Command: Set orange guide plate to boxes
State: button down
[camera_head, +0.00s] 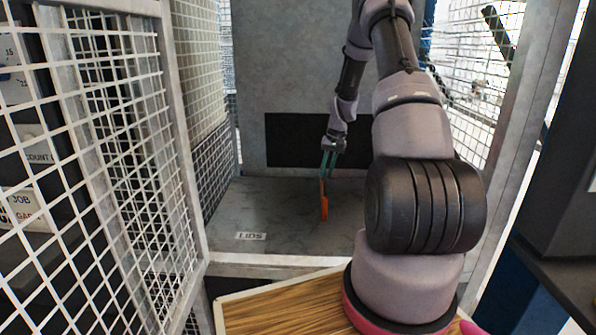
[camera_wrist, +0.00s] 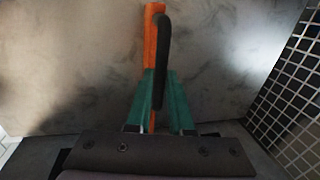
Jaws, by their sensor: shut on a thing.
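The orange guide plate (camera_head: 323,207) stands on edge, narrow and upright, at the grey work surface (camera_head: 285,225) inside the cage. I cannot tell if its lower edge touches the surface. In the wrist view the plate (camera_wrist: 151,42) shows edge-on with a black curved handle (camera_wrist: 163,45) on its right side. My gripper (camera_head: 328,172) has green fingers, also seen in the wrist view (camera_wrist: 160,75). They are shut on the plate by its black handle. A white label reading "LIDS" (camera_head: 250,236) lies to the left of the plate. No label reading "boxes" shows.
Wire mesh panels (camera_head: 130,150) stand on the left, with another mesh (camera_head: 490,70) on the right. A grey back panel with a dark rectangle (camera_head: 290,140) is behind the plate. The surface around the plate is bare. My arm hides its right part.

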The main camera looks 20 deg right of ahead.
jog(key=s+d, duration=0.4)
jog(key=d, duration=0.6)
jog(key=s+d, duration=0.4)
jog(key=d, duration=0.6)
jog(key=shift+s+d, duration=0.15)
jog(key=shift+s, duration=0.05)
jog(key=c, duration=0.8)
grip_release()
jog(key=shift+d, duration=0.15)
notch_tip(320, 180, up, 11)
jog(key=d, duration=0.1)
jog(key=shift+s+d+f, duration=0.15)
jog(key=shift+s+d, duration=0.2)
jog(key=shift+s, duration=0.05)
